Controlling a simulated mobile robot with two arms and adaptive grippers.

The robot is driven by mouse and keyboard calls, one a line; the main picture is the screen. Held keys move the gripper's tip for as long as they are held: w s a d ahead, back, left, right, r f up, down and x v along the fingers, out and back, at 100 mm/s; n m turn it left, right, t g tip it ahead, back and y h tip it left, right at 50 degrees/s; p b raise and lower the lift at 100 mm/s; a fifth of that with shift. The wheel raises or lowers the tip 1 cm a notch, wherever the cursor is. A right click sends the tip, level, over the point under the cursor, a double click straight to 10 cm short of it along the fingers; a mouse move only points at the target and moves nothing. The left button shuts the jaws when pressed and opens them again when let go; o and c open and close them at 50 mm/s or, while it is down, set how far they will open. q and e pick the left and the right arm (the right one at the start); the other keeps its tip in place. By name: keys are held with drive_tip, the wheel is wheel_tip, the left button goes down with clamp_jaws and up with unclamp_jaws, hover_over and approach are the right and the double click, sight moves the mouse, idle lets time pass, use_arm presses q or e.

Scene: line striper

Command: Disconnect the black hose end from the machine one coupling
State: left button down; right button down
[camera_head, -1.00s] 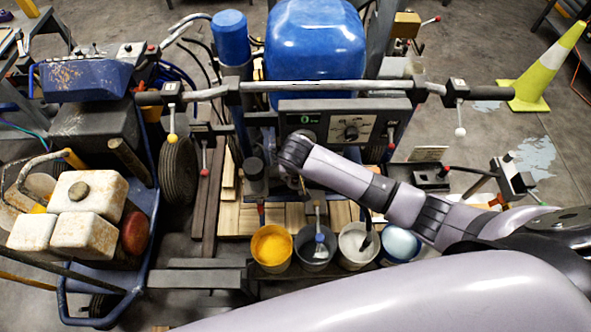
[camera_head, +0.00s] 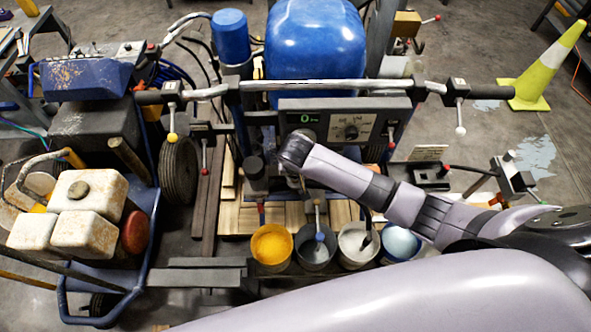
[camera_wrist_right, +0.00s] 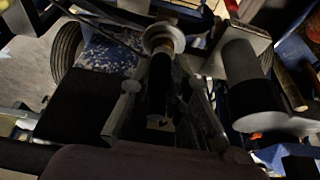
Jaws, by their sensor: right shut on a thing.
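In the right wrist view the black hose end (camera_wrist_right: 159,88) stands between the two grey fingers of my right gripper (camera_wrist_right: 160,112), which is shut on it. A pale round coupling (camera_wrist_right: 164,38) with a brass-coloured part sits right at the far end of the hose end; I cannot tell whether they are still joined. In the head view my right arm reaches in from the right to the front of the blue-tanked striping machine (camera_head: 315,50), below its control panel (camera_head: 345,125). My wrist hides the hose end and coupling there. My left gripper is not in view.
Paint pots, including a yellow one (camera_head: 271,246), stand in a row below my right forearm. A second machine with white stained tanks (camera_head: 88,195) is at the left. A handlebar (camera_head: 300,86) crosses above my wrist. A traffic cone (camera_head: 540,70) stands at the right.

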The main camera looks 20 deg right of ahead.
drive_tip(key=shift+r+p, duration=0.65)
drive_tip(key=shift+p, duration=0.05)
drive_tip(key=shift+r, duration=1.95)
